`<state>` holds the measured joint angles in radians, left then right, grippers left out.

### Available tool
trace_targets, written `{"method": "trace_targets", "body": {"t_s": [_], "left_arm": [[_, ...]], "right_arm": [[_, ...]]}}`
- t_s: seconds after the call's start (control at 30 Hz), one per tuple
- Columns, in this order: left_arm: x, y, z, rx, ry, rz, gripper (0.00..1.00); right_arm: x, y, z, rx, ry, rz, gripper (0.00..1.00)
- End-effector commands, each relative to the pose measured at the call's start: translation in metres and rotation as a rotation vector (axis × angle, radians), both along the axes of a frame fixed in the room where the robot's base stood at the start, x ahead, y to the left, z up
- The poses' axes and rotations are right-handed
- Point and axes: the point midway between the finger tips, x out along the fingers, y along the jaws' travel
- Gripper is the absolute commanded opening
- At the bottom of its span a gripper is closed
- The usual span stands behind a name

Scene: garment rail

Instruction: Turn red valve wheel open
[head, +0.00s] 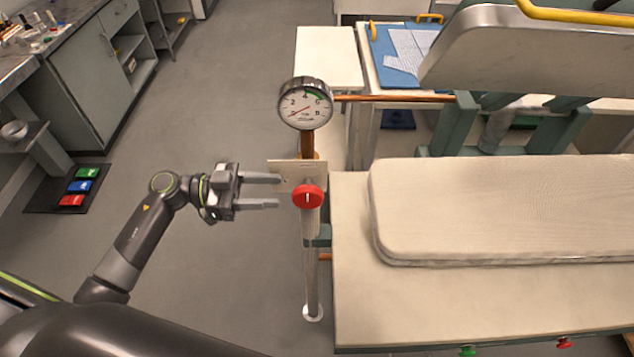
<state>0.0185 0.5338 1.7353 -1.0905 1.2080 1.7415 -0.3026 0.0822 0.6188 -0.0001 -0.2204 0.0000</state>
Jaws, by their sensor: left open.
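The red valve wheel (308,196) is a small round knob with a white mark that stands about upright. It sits in front of a pale plate (285,168) on a thin post. A round pressure gauge (305,104) is above it on a copper pipe, its needle pointing to the lower left. My left gripper (262,191) is open and empty, just left of the wheel. Its two fingers point right toward the wheel, one higher and one lower, and a small gap seems to separate them from it. My right gripper is not in view.
A press table with a padded board (500,210) stands close to the right of the post, under a raised metal press head (520,50). A copper pipe (395,98) runs right from the gauge. Grey cabinets (100,60) stand at the far left.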

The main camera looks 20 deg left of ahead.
Motion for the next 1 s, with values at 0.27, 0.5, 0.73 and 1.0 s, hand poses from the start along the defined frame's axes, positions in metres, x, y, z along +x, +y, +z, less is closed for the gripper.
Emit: {"method": "trace_targets", "body": {"t_s": [0.27, 0.5, 0.73, 1.0], "left_arm": [[0.013, -0.046, 0.005, -0.007, 0.000, 0.001, 0.43], [0.023, -0.079, 0.003, -0.004, 0.000, 0.001, 0.43], [0.027, -0.095, 0.001, -0.001, 0.000, 0.002, 0.43], [0.028, -0.097, 0.000, 0.000, -0.001, 0.001, 0.43]], "right_arm": [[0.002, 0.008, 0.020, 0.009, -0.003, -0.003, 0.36], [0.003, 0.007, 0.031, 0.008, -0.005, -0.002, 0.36], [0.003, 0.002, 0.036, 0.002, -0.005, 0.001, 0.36], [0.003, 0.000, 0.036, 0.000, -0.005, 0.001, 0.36]]}}
